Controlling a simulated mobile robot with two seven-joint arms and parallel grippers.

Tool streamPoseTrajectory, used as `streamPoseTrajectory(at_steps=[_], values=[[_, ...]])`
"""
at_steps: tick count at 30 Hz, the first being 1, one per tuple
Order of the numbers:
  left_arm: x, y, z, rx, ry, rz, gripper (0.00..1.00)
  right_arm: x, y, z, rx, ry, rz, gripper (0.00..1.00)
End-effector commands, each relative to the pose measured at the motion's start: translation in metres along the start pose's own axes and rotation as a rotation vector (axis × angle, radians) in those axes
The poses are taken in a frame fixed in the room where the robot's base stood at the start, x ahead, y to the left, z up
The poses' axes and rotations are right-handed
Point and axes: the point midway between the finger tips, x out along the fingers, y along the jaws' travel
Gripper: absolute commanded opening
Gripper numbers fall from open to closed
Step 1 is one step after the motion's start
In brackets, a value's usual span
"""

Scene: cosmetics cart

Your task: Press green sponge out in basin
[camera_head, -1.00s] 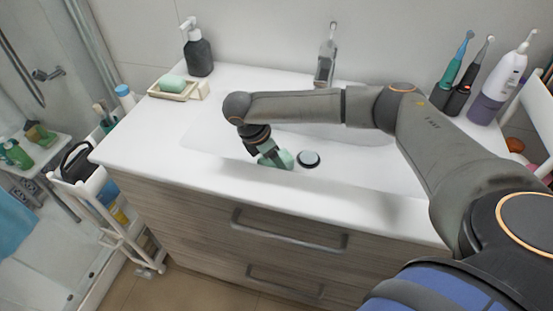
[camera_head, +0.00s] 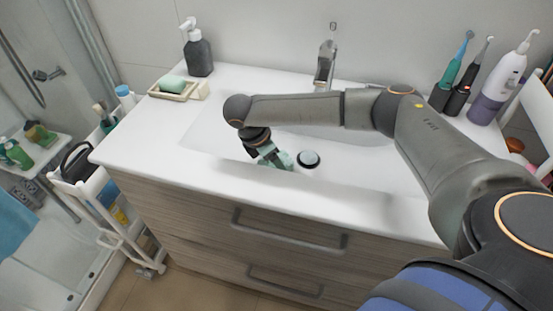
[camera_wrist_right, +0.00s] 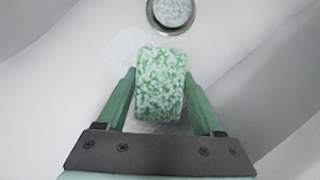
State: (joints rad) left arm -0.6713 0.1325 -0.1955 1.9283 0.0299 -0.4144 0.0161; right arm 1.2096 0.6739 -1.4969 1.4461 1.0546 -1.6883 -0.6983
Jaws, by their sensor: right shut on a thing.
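The green sponge (camera_wrist_right: 161,84) is mottled green and white in the right wrist view. It lies between the two fingers of my right gripper (camera_wrist_right: 161,102), which is shut on it. In the head view my right gripper (camera_head: 274,157) is low inside the white basin (camera_head: 345,160), left of the drain. The sponge is mostly hidden there by the gripper. A pale wet patch shows on the basin floor around the sponge in the wrist view. The left gripper is not in view.
The round drain (camera_head: 308,159) is just beyond the sponge. The faucet (camera_head: 326,62) stands behind the basin. A soap dish (camera_head: 174,90) and dark dispenser (camera_head: 198,56) are at the back left; electric toothbrushes (camera_head: 459,75) at the back right.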

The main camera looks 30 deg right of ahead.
Motion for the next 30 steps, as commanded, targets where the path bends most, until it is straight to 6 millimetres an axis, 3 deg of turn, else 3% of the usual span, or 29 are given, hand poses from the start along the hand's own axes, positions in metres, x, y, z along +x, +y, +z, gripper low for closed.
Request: streamPoseTrajectory(at_steps=[30], values=[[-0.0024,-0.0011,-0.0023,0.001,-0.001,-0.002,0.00,0.0088,-0.0011,-0.0038,-0.001,0.001,-0.003,0.24]])
